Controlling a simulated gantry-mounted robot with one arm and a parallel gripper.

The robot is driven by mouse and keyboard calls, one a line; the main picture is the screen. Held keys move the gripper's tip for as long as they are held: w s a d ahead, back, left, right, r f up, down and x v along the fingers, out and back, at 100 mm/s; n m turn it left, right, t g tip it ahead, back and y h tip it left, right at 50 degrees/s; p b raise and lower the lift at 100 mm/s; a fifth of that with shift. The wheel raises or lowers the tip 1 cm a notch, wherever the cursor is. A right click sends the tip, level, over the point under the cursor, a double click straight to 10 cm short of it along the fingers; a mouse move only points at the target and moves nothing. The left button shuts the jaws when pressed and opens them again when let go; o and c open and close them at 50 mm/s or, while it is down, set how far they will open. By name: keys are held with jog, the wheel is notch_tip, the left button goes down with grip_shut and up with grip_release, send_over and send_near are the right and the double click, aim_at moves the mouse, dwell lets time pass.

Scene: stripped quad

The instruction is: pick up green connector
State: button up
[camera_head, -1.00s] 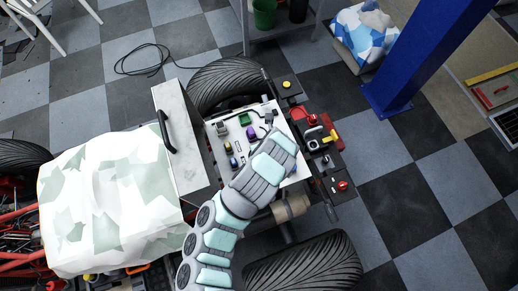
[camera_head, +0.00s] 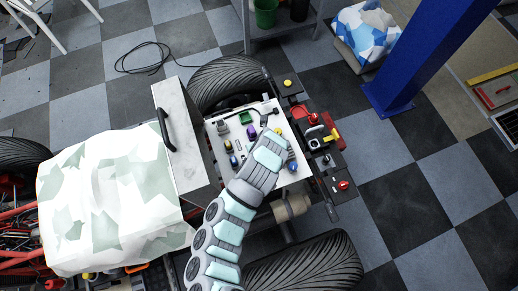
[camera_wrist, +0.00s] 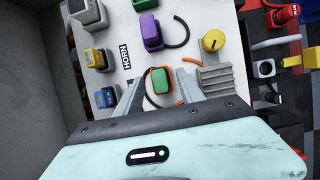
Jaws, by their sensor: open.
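In the head view my arm hides the connector between the fingers.
A purple connector (camera_wrist: 150,30) with a black cable stands just beyond the fingers. A yellow knob (camera_wrist: 213,40) and a grey ribbed block (camera_wrist: 218,78) are close on the right. The white panel (camera_wrist: 125,25) has little clear room.

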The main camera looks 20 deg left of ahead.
jog(key=shift+x, duration=0.85)
jog(key=shift+c, duration=0.4)
grip_shut()
